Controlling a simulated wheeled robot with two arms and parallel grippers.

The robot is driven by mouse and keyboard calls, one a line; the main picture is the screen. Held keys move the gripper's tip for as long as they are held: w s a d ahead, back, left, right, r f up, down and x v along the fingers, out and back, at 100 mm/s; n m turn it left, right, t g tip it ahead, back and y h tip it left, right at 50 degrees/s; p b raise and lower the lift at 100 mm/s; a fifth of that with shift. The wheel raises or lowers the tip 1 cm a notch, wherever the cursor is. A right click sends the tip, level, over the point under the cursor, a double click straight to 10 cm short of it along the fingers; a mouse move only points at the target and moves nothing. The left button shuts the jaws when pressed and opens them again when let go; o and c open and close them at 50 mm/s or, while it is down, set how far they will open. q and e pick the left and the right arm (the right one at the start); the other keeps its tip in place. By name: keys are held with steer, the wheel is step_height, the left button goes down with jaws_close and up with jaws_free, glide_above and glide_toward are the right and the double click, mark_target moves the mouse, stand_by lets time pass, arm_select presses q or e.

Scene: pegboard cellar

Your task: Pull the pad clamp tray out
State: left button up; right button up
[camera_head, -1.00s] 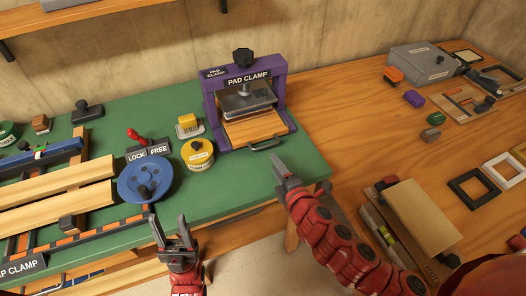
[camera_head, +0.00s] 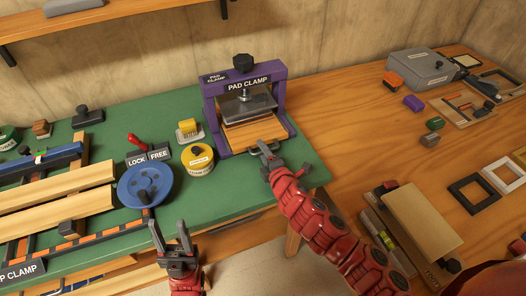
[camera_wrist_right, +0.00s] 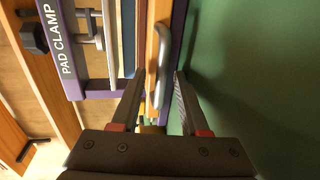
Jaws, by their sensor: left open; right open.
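The purple pad clamp (camera_head: 245,85) stands upright at the back right of the green mat, its pressing plate (camera_head: 248,104) raised. Its wooden tray (camera_head: 254,131) sits inside the frame with the front edge facing me. The tray's grey handle (camera_wrist_right: 163,62) shows clearly in the right wrist view. My right gripper (camera_head: 264,147) is at the tray's front; in the right wrist view (camera_wrist_right: 155,88) its open fingers lie on either side of the handle, not closed on it. My left gripper (camera_head: 173,238) is open and empty at the mat's front edge, away from the clamp.
A yellow round tin (camera_head: 200,162), a yellow block (camera_head: 189,130) and a blue wheel (camera_head: 145,186) with a LOCK/FREE sign (camera_head: 149,156) stand left of the clamp. The green mat (camera_head: 230,190) in front of the tray is mostly clear.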

jaws_close()
stand_by(1.3)
